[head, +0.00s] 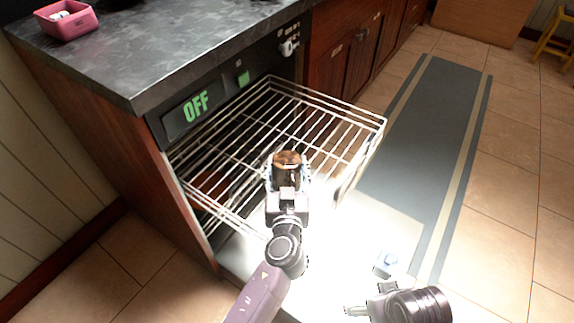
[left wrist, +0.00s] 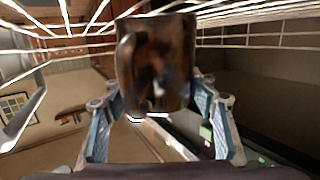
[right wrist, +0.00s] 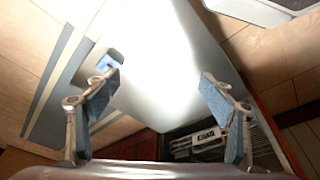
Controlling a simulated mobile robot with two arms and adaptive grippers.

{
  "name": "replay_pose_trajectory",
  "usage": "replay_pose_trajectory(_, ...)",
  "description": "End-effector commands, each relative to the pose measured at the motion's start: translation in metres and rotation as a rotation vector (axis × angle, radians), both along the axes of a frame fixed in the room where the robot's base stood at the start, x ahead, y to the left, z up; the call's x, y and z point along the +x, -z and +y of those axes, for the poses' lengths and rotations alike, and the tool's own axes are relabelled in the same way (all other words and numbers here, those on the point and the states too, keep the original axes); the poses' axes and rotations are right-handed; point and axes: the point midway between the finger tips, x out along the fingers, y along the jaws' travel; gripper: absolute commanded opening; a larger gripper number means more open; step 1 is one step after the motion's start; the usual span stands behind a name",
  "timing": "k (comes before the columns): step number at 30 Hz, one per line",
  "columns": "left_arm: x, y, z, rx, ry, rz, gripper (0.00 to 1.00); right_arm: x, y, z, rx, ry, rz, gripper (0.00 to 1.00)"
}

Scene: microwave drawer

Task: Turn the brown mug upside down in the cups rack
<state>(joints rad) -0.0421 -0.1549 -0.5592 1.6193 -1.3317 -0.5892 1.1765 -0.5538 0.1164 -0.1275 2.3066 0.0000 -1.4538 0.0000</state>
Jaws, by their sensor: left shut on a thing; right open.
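The brown mug (head: 288,172) is dark and mottled. My left gripper (head: 288,182) is shut on it, with a finger on each side, at the near edge of the wire cups rack (head: 345,108). In the left wrist view the mug (left wrist: 165,60) shows its handle on the left, with rack wires above and behind it. I cannot tell whether the mug touches the rack or which end is up. My right gripper (right wrist: 162,80) is open and empty, low over the bright area in front of the machine.
The rack is pulled out from under the dark counter (head: 150,50) and looks mostly empty. A green OFF display (head: 196,107) is on the machine's front. A pink container (head: 67,20) stands on the counter. A grey floor mat (head: 425,140) lies to the right.

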Motion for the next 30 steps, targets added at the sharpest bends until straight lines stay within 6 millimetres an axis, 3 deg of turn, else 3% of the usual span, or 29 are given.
replay_pose_trajectory(14,0.0003,0.0002,-0.0002,0.000,0.000,-0.002,0.19,-0.0013,-0.0085,-0.0006,0.000,0.001,-0.005,0.75)
replay_pose_trajectory(15,0.0003,0.0002,-0.0002,0.000,0.000,-0.002,0.55,-0.0013,-0.0085,-0.0006,0.000,0.001,-0.005,0.75)
replay_pose_trajectory(18,0.0002,0.0004,-0.0002,0.000,0.000,-0.002,0.66,-0.0012,-0.0085,-0.0006,0.000,0.001,-0.005,0.75)
replay_pose_trajectory(21,0.0002,0.0008,-0.0002,0.000,0.000,-0.002,0.73,-0.0012,-0.0085,-0.0006,0.000,0.001,-0.005,0.75)
replay_pose_trajectory(30,-0.0002,0.0027,0.0002,0.001,-0.001,0.002,0.73,-0.0019,-0.0071,-0.0001,0.001,0.000,-0.003,0.75)
